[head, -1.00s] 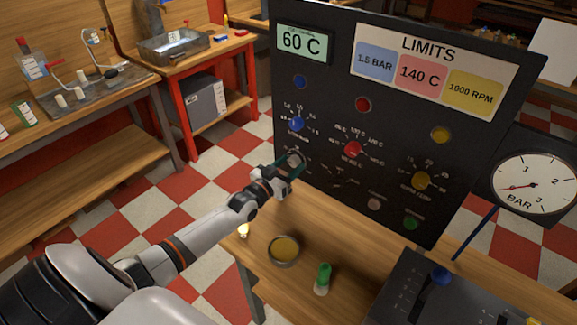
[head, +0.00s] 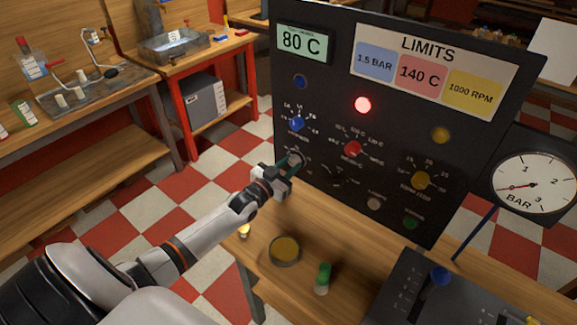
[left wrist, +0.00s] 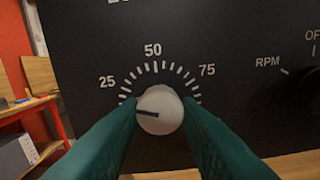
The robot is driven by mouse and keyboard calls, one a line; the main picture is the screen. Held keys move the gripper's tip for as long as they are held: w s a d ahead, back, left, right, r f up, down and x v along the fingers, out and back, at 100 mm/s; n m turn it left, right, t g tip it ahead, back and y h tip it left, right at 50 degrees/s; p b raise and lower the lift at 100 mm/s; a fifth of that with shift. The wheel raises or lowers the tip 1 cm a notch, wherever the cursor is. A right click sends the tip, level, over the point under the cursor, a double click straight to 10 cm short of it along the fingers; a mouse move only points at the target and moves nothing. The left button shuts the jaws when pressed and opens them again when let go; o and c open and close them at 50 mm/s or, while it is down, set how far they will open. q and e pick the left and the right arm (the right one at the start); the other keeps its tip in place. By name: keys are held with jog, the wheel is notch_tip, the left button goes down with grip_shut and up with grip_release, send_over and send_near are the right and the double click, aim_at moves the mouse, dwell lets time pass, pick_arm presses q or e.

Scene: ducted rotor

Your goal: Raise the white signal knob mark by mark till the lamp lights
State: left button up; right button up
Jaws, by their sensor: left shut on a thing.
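The white knob (left wrist: 165,106) sits on the black panel (head: 330,90) inside a dial marked 25, 50 and 75. Its black pointer line aims left, below the 25 label. My left gripper (head: 292,162) is shut on the white knob; its green fingers flank it in the left wrist view. The red lamp (head: 363,105) is lit. The blue lamp (head: 300,81) and the yellow lamp (head: 440,135) are dark. The display (head: 302,42) reads 80 C. My right gripper is out of view.
Blue (head: 296,124), red (head: 353,148) and yellow (head: 421,180) knobs sit on the panel near my gripper. A bar gauge (head: 535,185) stands at right.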

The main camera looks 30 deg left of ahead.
pick_arm(q)
jog(key=o, duration=1)
jog(key=shift+c, duration=0.2)
jog(key=shift+s+f, duration=0.15)
jog(key=shift+s, duration=0.3)
jog(key=s+b, duration=0.1)
jog(key=s, duration=1)
jog(key=shift+a, duration=0.45)
